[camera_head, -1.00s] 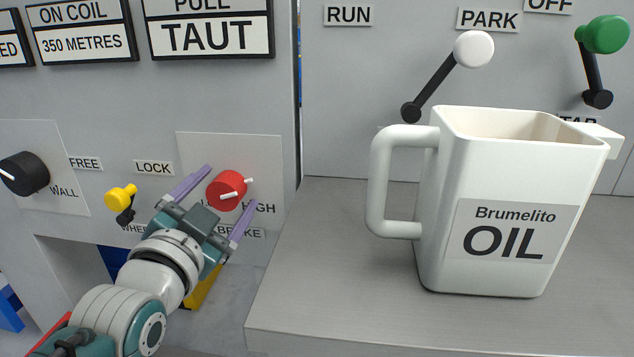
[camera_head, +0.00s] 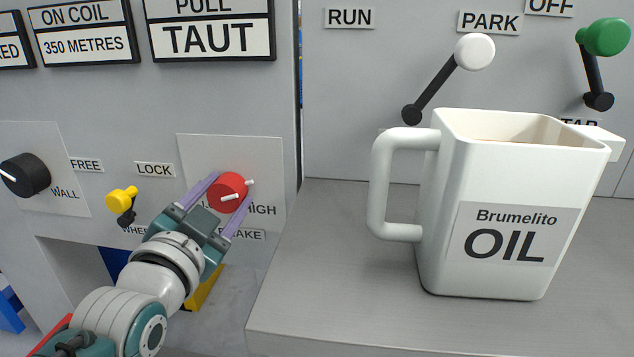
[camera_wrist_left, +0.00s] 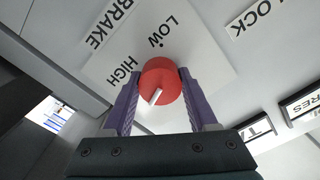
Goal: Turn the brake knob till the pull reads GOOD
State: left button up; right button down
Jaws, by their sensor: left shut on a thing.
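The red brake knob (camera_head: 228,192) sits on a pale plate (camera_head: 265,160) on the grey panel, with HIGH readable beside it. Its white pointer line points to the right, toward the HIGH side. My left gripper (camera_head: 223,190) has its two purple fingers on either side of the knob, shut on it. The pull sign (camera_head: 210,38) above reads TAUT. My right gripper is not in view.
A yellow wheel lock lever (camera_head: 121,198) and a black knob (camera_head: 25,175) are left of my gripper. A white oil jug (camera_head: 500,200) stands on the grey ledge (camera_head: 330,270) to the right. White (camera_head: 474,52) and green (camera_head: 606,37) levers are behind it.

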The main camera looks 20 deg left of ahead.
pick_arm(q)
jog(key=shift+n, duration=0.3)
jog(key=shift+n+p, duration=0.5)
jog(key=shift+n, duration=0.5)
jog(key=shift+n+p, duration=0.35)
jog(key=shift+n, duration=1.45)
jog(key=o, duration=1.4)
